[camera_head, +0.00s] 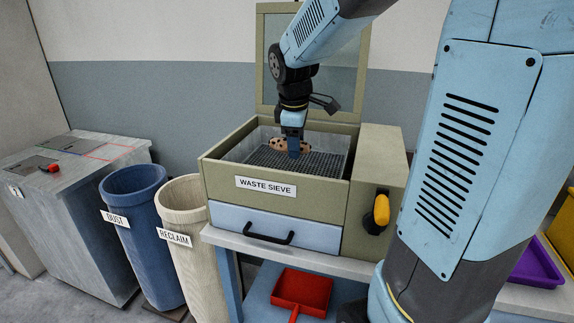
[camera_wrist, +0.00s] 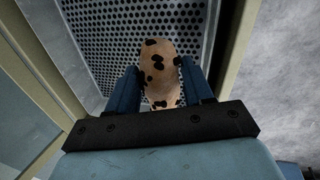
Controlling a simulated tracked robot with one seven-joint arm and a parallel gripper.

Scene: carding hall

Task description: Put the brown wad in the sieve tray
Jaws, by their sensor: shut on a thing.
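The brown wad (camera_wrist: 162,65) is tan-brown with dark spots. It is between the fingers of my gripper (camera_wrist: 162,88), which is shut on it. In the head view the wad (camera_head: 277,143) and my gripper (camera_head: 293,146) are inside the walls of the olive waste sieve box, low over the perforated sieve tray (camera_head: 262,157). The tray's holed floor also shows behind the wad in the wrist view (camera_wrist: 105,40). I cannot tell whether the wad touches the tray. My gripper hides part of the wad in the head view.
The sieve box's lid (camera_head: 360,75) stands open behind it. The box has a yellow-handled crank (camera_head: 381,209) on its right side and a blue drawer (camera_head: 275,229) below. A blue dust bin (camera_head: 135,235) and a cream reclaim bin (camera_head: 186,250) stand left. A red dustpan (camera_head: 302,291) lies underneath.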

